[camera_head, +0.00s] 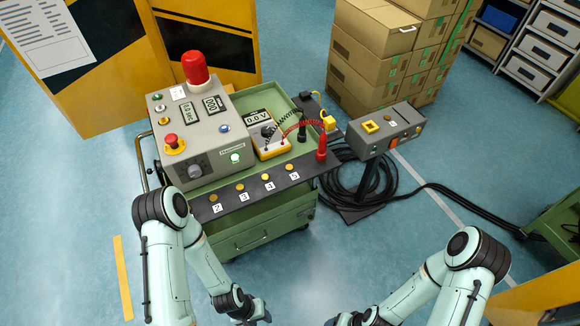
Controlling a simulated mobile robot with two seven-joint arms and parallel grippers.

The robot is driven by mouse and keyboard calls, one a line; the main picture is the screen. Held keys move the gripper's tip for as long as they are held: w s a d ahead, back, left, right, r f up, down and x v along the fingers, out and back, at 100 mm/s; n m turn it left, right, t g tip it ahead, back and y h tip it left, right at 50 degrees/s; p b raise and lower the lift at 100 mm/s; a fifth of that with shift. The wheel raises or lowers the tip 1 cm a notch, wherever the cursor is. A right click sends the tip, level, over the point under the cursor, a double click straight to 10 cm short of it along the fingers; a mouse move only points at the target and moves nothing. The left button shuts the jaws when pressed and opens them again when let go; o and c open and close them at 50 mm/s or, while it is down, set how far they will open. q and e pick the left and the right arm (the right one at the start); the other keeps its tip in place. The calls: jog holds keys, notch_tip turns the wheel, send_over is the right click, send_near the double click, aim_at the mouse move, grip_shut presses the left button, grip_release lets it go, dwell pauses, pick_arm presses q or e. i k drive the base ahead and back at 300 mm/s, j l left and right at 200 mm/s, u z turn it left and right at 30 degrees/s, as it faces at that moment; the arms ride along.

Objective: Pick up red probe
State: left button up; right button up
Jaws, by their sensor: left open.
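The red probe (321,149) stands upright at the right end of the dark numbered strip on the green cart. A red coiled lead runs from it to a yellow meter (270,142) reading 0.0 V. A black probe (302,124) stands behind it to the left, with a black lead. My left gripper (256,314) is low at the bottom edge, in front of the cart, apart from the red probe; it is open and partly cut off. My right gripper (338,321) barely shows at the bottom edge; its fingers cannot be made out.
The green cart (262,236) carries a grey control box (196,135) with a red beacon (195,68). A grey box on a stand (385,131) and black cables (372,184) lie to the right. Cardboard boxes (372,60) are stacked behind. The floor before the cart is clear.

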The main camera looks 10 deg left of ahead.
aim_at(321, 151)
jog(key=i+l, duration=0.2)
jog(key=i+l+u, duration=0.65)
jog(key=l, duration=0.15)
